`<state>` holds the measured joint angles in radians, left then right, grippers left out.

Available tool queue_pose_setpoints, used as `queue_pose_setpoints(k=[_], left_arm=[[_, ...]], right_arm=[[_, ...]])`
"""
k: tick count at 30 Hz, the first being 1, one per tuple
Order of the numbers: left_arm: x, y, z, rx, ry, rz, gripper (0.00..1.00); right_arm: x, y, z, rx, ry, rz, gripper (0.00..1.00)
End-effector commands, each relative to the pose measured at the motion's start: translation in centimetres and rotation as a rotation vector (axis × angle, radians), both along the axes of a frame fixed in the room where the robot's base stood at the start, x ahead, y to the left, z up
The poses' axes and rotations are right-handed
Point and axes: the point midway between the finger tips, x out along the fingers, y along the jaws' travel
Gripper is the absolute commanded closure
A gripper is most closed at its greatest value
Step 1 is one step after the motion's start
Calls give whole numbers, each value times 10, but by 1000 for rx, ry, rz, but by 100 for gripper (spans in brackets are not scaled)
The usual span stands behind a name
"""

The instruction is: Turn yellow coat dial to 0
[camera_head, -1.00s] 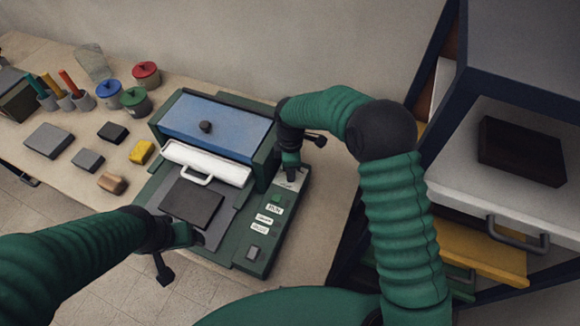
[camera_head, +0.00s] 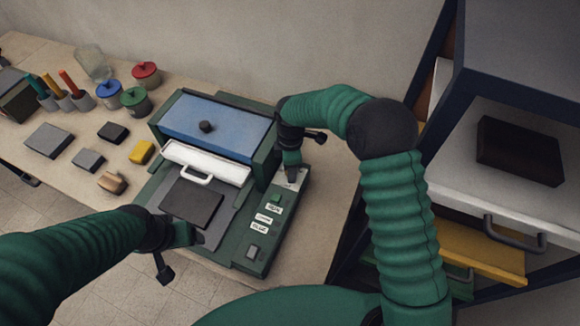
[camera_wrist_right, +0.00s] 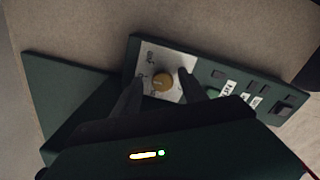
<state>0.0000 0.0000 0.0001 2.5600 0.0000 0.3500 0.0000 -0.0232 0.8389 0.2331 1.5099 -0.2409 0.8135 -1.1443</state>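The yellow coat dial (camera_wrist_right: 161,82) is a round knob on a pale plate (camera_wrist_right: 152,58) with dark markings too small to read. The plate sits at one end of the machine's green control panel (camera_wrist_right: 213,75). My right gripper (camera_wrist_right: 160,91) has its two fingers apart, one on each side of the dial, with gaps visible. In the head view my right gripper (camera_head: 291,180) is over the pale plate and hides the dial. My left gripper (camera_head: 196,238) is by the front edge of the machine; its fingers are too unclear to read.
The machine has a blue lid (camera_head: 215,127), a white handled bar (camera_head: 205,162) and a dark square pad (camera_head: 192,203). Labels and buttons (camera_head: 254,251) lie along the panel. Blocks, colored-lid jars (camera_head: 134,98) and brushes stand at left. A shelf (camera_head: 510,195) stands at right.

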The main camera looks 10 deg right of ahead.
Motion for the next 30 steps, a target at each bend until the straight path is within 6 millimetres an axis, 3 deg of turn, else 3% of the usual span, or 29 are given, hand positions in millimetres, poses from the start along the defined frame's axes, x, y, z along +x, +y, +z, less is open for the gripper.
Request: queue_pose_setpoints(k=[5,8,21,25,30], left_arm=[[0,0,-1,0,0,0,25],[0,0,-3,0,0,0,25],[0,0,-14,0,0,0,25],[0,0,-14,0,0,0,25],[0,0,-14,0,0,0,25]], right_arm=[[-1,1,1,0,3,0,50],[0,1,11,1,1,0,50],[1,0,131,1,-2,-1,50],[1,0,155,1,1,0,50],[0,0,167,1,2,0,50]])
